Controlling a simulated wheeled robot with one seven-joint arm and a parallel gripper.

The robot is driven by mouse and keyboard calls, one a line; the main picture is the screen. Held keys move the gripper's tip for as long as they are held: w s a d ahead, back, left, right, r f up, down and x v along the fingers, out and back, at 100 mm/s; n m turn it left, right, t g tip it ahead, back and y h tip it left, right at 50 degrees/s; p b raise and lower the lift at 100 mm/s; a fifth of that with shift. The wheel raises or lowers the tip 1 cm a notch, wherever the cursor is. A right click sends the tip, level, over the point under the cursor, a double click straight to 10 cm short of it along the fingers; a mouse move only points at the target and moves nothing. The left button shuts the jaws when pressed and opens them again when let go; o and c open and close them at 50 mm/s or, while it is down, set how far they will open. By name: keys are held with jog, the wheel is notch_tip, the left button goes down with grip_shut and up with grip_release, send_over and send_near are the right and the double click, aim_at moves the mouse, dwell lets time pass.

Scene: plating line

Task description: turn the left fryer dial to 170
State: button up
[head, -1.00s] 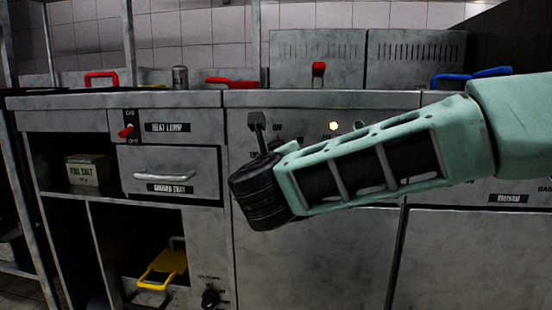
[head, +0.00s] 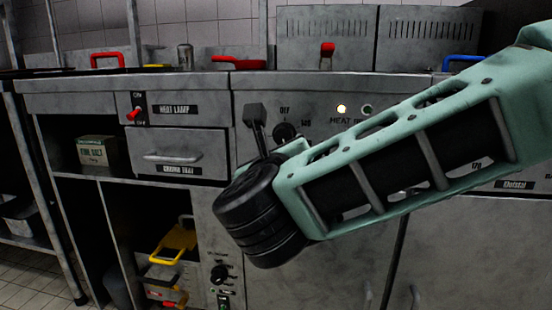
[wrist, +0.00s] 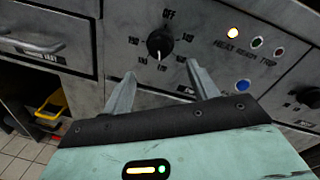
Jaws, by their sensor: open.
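The left fryer dial (wrist: 160,42) is a round black knob on the grey front panel, with OFF printed above it and small numbers around it that are hard to read. A white mark on the knob points down, toward the lower numbers. In the wrist view my gripper (wrist: 161,70) is open, its two fingers on either side below the dial, apart from it, with nothing between them. In the head view the dial (head: 285,131) shows just right of my gripper (head: 257,118), partly hidden by my arm.
A lit amber lamp (wrist: 233,32) and two unlit lamps sit right of the dial. Another black dial (wrist: 307,97) is at the right edge. A drawer handle (head: 170,157) and a red-tipped heat lamp switch (head: 135,113) are to the left. A red handle (head: 327,48) stands above the counter.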

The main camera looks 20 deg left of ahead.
jog(key=p+v, duration=0.1)
jog(key=v, duration=0.7)
jog(key=shift+s, duration=0.3)
jog(key=shift+p, duration=0.3)
jog(key=s+d+f+n+g+y+p, duration=0.1)
jog(key=s+d+f+n+g, duration=0.35)
jog(key=n, duration=0.85)
jog(key=s+d+f+n+g+y+p, duration=0.15)
jog(key=d+f+n+g, duration=0.45)
jog(key=n, duration=0.6)
jog(key=s+d+f+n+g+h+p, duration=0.1)
jog(key=s+d+n+g+h, duration=0.3)
jog(key=d, duration=0.7)
jog(key=s+d+f+n+g+h+p, duration=0.15)
jog(key=s+d+n+h, duration=0.3)
jog(key=d, duration=0.55)
notch_tip(320, 180, up, 38)
jog(key=y+p, duration=0.1)
jog(key=p, duration=3.6)
jog(key=shift+w+a+n+g, duration=0.35)
jog(key=shift+w+g, duration=0.05)
